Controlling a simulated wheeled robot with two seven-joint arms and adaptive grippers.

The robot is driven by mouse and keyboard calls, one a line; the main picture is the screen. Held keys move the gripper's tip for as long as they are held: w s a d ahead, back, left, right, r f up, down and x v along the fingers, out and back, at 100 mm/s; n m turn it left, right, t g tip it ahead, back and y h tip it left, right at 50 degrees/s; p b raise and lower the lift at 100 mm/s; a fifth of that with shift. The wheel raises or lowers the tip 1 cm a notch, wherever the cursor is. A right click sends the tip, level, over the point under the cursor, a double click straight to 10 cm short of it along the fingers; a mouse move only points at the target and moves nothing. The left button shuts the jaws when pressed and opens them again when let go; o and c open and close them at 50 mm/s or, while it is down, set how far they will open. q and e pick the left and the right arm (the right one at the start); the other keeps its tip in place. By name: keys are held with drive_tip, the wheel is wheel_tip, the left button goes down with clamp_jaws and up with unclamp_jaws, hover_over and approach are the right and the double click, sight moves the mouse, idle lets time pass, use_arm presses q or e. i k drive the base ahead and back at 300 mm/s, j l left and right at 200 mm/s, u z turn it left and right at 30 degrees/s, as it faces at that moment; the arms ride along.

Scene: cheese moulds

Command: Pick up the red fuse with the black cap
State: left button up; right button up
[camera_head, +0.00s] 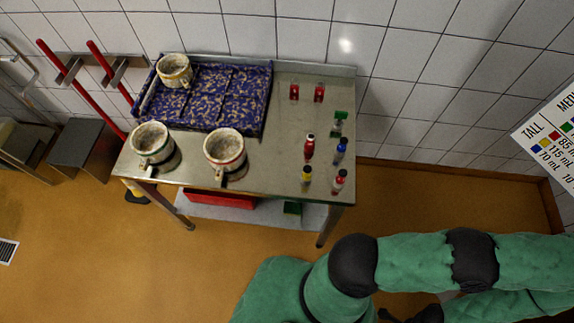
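Several small capped fuses stand on the right part of the steel table (270,151). One red fuse (309,149) stands in the middle of the group, and another red fuse (338,183) stands at the front right. The caps are too small to tell clearly which red one is black-capped. A blue fuse (340,153), a yellow fuse (306,180) and a green item (338,124) stand close by. Green-covered arm links of mine fill the lower right, well apart from the fuses. Dark parts at the bottom edge may belong to my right gripper; its fingers are not clear. My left gripper is not in view.
A sign (551,131) lists colours and sizes. A tiled wall stands behind.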

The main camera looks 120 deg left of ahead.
sight(340, 178)
drive_tip(key=u, duration=2.2)
